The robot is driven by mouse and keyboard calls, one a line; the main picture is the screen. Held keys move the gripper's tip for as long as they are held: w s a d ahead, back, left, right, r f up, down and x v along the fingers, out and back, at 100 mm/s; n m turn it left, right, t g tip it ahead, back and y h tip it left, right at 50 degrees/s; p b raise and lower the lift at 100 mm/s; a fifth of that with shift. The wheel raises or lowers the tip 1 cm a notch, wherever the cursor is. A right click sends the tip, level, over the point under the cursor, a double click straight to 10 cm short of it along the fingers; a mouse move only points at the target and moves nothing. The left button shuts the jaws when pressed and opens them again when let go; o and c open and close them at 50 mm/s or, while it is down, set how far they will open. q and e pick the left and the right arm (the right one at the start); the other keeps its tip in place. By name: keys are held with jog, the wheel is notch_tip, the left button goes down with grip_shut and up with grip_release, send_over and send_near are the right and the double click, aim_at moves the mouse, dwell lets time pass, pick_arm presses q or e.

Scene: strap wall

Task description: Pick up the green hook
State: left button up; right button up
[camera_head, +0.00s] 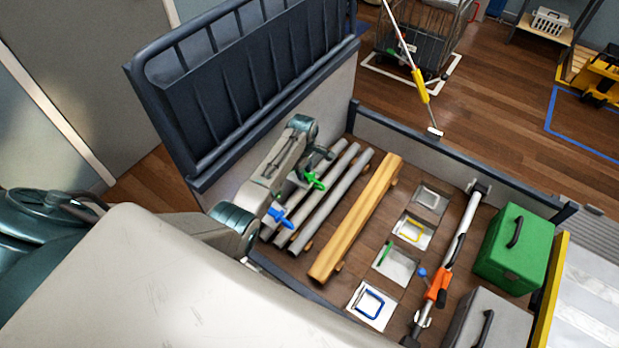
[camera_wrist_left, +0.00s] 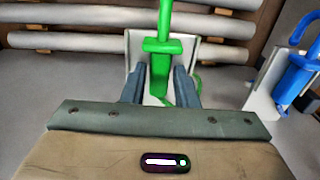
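The green hook (camera_head: 313,181) hangs by the inner side wall of the truck bed, and it also shows in the left wrist view (camera_wrist_left: 162,48). It has an upright stem and a wider block. My left gripper (camera_wrist_left: 160,72) is open. Its two dark fingers stand on either side of the hook's lower part, with a small gap to it. In the head view my arm hides the fingers. A blue hook (camera_head: 279,216) hangs to its left, and it also shows in the wrist view (camera_wrist_left: 297,78). My right gripper is in neither view.
Grey pipes (camera_head: 335,195) and a wooden beam (camera_head: 357,217) lie in the bed. White marked pads (camera_head: 393,268) with coloured hook outlines lie to their right. A green case (camera_head: 515,248) and an orange-grey bar (camera_head: 447,265) are further right.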

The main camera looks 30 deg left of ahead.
pick_arm(q)
grip_shut()
jog(key=shift+r, duration=0.1)
jog(key=shift+r+b, duration=0.3)
jog(key=shift+r, duration=0.15)
notch_tip(320, 180, up, 2)
jog(key=shift+r+b, duration=0.15)
jog(key=shift+b, duration=0.4)
jog(key=s+d+b, duration=0.1)
jog(key=s+d, duration=0.2)
jog(key=s, duration=0.4)
jog(key=s+d+r+b, duration=0.1)
jog(key=s+d+b, duration=0.1)
jog(key=s, duration=0.5)
jog(key=shift+s+d+r, duration=0.3)
jog(key=shift+s+d, duration=0.1)
jog(key=shift+d, duration=0.2)
